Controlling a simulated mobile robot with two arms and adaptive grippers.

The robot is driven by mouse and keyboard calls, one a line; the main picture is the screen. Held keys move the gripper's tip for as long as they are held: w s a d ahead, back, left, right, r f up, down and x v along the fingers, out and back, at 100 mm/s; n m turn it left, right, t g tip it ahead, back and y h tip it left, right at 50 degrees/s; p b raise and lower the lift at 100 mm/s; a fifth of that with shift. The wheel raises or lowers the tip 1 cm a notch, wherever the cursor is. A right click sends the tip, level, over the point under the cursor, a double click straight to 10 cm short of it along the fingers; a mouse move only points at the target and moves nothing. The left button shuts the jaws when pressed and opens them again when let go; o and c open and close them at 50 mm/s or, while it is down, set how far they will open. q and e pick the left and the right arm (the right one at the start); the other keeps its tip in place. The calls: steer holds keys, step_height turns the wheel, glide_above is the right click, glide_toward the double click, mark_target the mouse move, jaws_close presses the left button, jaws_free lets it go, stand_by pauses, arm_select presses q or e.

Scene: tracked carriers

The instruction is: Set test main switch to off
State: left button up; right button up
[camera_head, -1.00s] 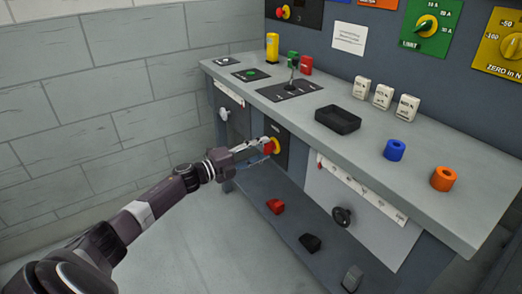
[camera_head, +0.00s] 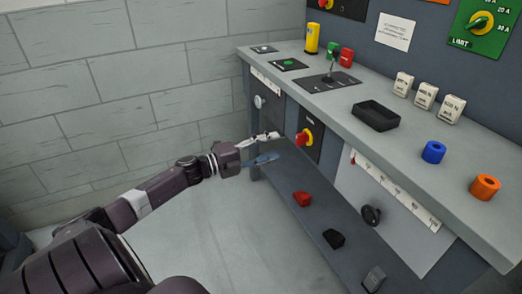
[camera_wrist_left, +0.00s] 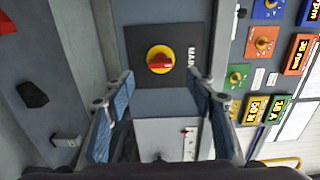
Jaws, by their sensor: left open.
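The main switch is a red knob on a yellow disc (camera_head: 304,137), set on a dark plate on the front of the grey bench, below the worktop. In the left wrist view the switch (camera_wrist_left: 160,60) sits in the middle, beyond the fingertips, with part of the label "MAIN" beside it. My left gripper (camera_head: 266,147) is open and empty, a short way to the left of the switch and not touching it. In the wrist view its two blue-padded fingers (camera_wrist_left: 160,100) stand wide apart, on either side of the knob. My right gripper is not seen.
A lower shelf (camera_head: 275,180) holds a red block (camera_head: 302,198) and dark blocks. A black knob (camera_head: 371,215) is on the front panel.

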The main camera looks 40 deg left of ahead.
arm_select(q)
steer(key=shift+v, duration=1.75)
